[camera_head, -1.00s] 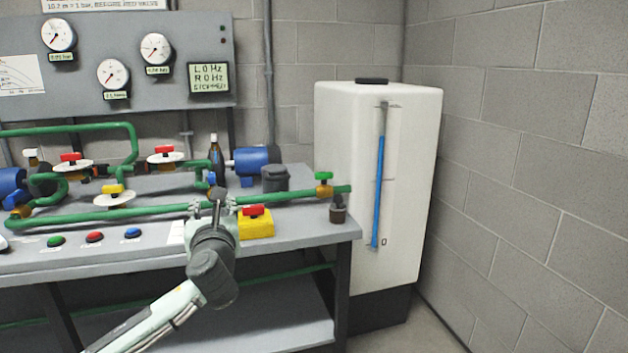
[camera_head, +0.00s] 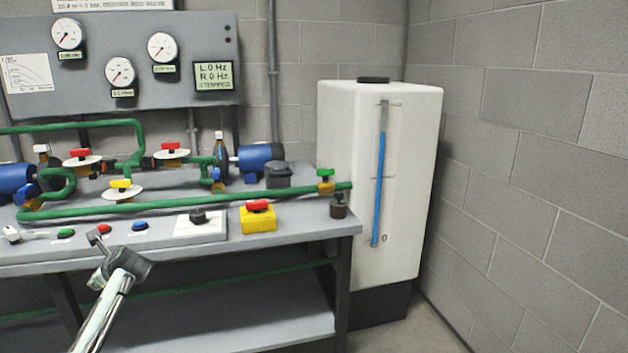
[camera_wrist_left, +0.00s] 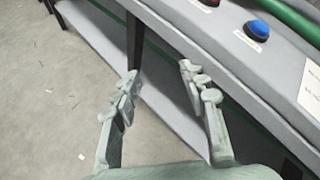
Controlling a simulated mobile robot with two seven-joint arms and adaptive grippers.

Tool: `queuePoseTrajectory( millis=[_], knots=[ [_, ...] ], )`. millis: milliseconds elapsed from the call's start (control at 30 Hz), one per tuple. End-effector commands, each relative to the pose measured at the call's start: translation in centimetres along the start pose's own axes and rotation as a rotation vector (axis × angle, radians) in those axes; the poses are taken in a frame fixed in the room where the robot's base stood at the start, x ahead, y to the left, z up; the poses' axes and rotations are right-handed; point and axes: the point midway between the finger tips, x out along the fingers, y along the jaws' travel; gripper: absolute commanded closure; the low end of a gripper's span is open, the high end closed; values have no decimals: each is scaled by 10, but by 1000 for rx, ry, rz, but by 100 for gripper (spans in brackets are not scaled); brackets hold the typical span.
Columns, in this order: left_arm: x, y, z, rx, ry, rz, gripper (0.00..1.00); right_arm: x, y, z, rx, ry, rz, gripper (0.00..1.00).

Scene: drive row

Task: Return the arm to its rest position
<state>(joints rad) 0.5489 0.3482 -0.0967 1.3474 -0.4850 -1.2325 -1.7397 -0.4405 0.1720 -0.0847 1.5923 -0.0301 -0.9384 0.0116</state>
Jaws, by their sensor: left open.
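My left arm comes in from the bottom left of the head view. Its gripper (camera_head: 96,248) is at the front edge of the grey bench (camera_head: 285,238), left of the blue button. In the left wrist view the two fingers of my left gripper (camera_wrist_left: 158,88) stand apart with nothing between them. The bench edge and the lower shelf (camera_wrist_left: 170,105) lie beyond them, with bare floor to the left. My right gripper is not in view.
The bench carries green pipes (camera_head: 180,206), a yellow box with a red knob (camera_head: 258,220), a blue button (camera_head: 140,226) and a black knob on a white plate (camera_head: 199,217). A white tank (camera_head: 345,150) stands at the right by the wall.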

Motion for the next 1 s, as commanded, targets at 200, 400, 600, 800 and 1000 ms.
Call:
queuePoseTrajectory(
  millis=[200, 400, 600, 800, 1000],
  knots=[
    [-3, -26, -24, -557, 133, -78, 57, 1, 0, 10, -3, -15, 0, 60],
    [-12, -55, -47, -1179, 323, -85, 57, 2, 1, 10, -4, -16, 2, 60],
    [-24, -78, -63, -1686, 500, -14, 57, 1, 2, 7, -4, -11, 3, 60],
    [-26, -56, -112, -1894, 577, 114, 57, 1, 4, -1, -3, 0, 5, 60],
    [-28, 20, -193, -1829, 557, 245, 57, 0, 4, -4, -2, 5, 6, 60]
  ],
)
